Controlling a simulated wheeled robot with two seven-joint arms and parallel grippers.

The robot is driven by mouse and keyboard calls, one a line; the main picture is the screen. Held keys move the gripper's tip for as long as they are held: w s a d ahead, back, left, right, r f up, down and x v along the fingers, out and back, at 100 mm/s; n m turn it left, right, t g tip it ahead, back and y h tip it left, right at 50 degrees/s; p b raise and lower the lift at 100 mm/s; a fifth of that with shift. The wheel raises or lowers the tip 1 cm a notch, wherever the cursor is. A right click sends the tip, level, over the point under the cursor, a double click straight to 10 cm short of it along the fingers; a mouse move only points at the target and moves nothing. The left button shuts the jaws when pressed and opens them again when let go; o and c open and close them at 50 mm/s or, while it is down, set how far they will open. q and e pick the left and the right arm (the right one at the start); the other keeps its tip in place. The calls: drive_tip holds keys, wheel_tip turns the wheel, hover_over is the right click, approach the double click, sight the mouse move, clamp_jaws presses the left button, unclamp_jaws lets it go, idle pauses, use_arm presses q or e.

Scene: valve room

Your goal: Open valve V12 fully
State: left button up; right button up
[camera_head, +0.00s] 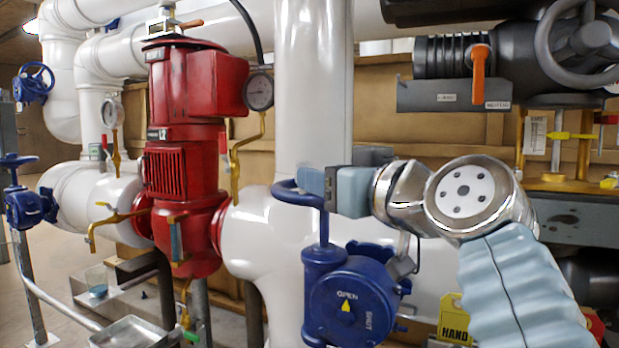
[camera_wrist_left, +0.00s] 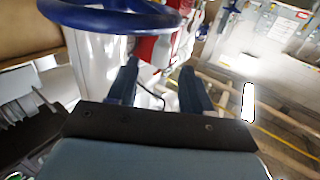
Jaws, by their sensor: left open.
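A blue valve (camera_head: 345,300) stands low in the centre of the head view. Its face reads OPEN and SHUT, and a yellow pointer (camera_head: 347,306) on it points up near OPEN. No V12 label is legible on it. Its blue handwheel (camera_head: 290,194) sits above on a stem, partly hidden by my gripper. My left gripper (camera_head: 312,181) is at the handwheel rim. In the left wrist view its two fingers (camera_wrist_left: 157,85) are apart with nothing clearly between them, and the handwheel (camera_wrist_left: 115,18) is just beyond them. I cannot tell whether they touch it. My right gripper is not in view.
A red pump (camera_head: 180,165) and white pipes (camera_head: 310,95) stand behind and left of the valve. Other blue valves (camera_head: 30,205) are at far left. A grey actuator with a handwheel (camera_head: 545,60) is at upper right. A yellow tag (camera_head: 454,318) hangs beside the valve.

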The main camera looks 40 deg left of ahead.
use_arm(q)
drive_tip(key=v, duration=0.7)
drive_tip(key=shift+s+d, duration=0.1)
